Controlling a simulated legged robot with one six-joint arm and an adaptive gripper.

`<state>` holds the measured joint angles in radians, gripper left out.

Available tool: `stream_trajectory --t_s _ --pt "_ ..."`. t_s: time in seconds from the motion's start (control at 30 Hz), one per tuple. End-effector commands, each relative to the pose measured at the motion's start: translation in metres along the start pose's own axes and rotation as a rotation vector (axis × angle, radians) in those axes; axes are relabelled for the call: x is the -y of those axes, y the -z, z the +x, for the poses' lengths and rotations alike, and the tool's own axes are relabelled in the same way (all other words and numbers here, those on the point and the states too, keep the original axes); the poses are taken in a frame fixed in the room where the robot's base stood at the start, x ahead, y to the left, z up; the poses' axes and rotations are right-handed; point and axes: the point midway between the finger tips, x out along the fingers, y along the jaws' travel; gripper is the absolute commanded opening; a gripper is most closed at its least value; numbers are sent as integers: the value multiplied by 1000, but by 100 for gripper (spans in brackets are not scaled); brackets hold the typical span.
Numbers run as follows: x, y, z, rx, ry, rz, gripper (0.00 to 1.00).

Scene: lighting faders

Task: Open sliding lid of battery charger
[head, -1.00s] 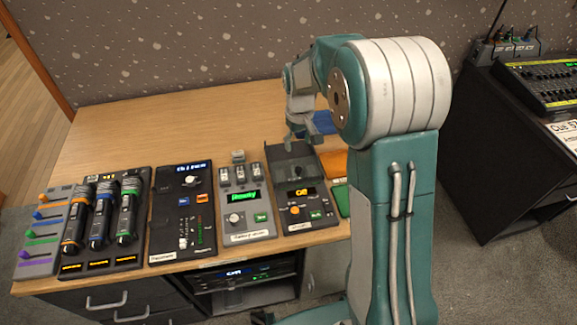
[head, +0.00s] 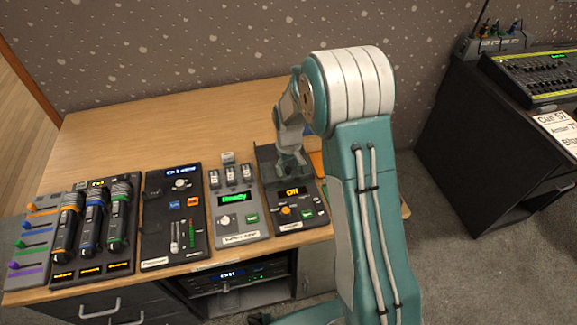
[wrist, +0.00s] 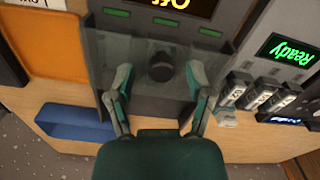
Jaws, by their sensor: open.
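The charger unit (head: 287,195) with an orange display sits on the front right of the table. Its upper part is a dark, see-through panel that I take to be the sliding lid (wrist: 135,55), with a round black knob (wrist: 161,67) on it. My gripper (wrist: 160,78) is open, one finger on each side of the knob and apart from it. In the head view my gripper (head: 288,158) is low over the back half of the unit and hides the knob. Whether the fingertips touch the lid cannot be told.
A grey unit with a green "Ready" display (head: 235,198) and small batteries stands close on the left. An orange tray (wrist: 50,45) and a blue tray (wrist: 75,122) lie on the unit's other side. The table (head: 150,135) behind is clear.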

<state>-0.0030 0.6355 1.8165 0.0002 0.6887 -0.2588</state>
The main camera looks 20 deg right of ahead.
Motion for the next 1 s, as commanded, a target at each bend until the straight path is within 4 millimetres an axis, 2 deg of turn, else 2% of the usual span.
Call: stream_trajectory --t_s 0.03,0.07,0.1,0.17,0.2,0.47,1.0 --pt "0 0 0 0 0 -1 63" --pt "0 0 0 0 0 -1 50" --pt "0 0 0 0 0 -1 32" --pt "0 0 0 0 0 -1 5" --pt "0 0 0 1 0 -1 0" --pt "0 4 0 2 1 -1 0" --pt "-21 80 3 4 1 -1 0"
